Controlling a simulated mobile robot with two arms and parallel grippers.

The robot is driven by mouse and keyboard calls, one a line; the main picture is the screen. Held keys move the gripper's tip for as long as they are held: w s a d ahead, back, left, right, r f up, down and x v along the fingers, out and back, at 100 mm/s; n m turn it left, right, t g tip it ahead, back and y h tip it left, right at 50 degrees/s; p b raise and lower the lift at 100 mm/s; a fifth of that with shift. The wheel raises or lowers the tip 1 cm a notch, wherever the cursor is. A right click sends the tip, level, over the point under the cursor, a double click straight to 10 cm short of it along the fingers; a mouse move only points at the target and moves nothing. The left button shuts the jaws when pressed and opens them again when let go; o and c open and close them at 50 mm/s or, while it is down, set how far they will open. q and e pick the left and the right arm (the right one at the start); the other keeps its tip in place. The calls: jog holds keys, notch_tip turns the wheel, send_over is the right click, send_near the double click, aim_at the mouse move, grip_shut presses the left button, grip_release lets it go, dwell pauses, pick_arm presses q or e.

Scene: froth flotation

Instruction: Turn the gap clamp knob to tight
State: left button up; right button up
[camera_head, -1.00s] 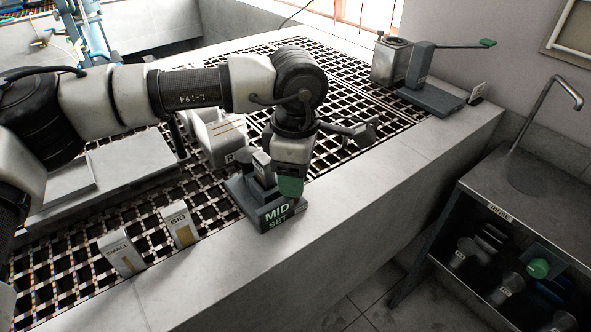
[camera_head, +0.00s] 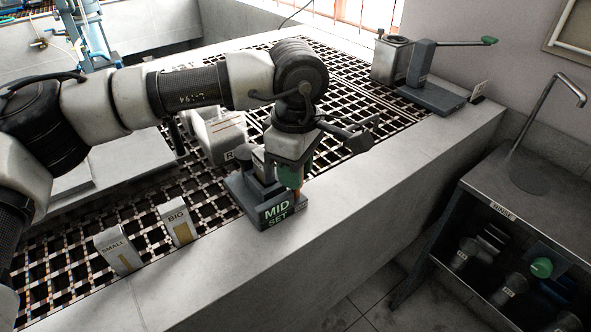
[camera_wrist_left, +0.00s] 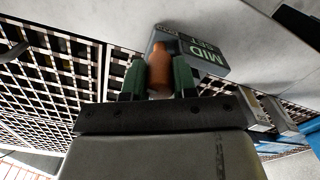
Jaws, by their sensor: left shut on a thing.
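A dark grey block labelled MID SET (camera_head: 240,187) stands at the near edge of the grating beside the pale ledge. My left gripper (camera_head: 294,186) points down over its right side. The left wrist view shows its green fingers (camera_wrist_left: 159,72) shut on an orange-brown upright knob (camera_wrist_left: 160,60), one finger on each side. I cannot read any tight mark. My right gripper is not in view.
Two small plates labelled SMALL (camera_head: 119,252) and BIG (camera_head: 179,224) stand left of the block. A white rounded unit (camera_head: 218,138) is behind it. A lever device (camera_head: 430,95) stands at the far right. The pale ledge (camera_head: 400,165) to the right is clear.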

pick_arm(q)
jog(key=o, duration=0.9)
notch_tip(320, 180, up, 9)
jog(key=shift+r, duration=0.95)
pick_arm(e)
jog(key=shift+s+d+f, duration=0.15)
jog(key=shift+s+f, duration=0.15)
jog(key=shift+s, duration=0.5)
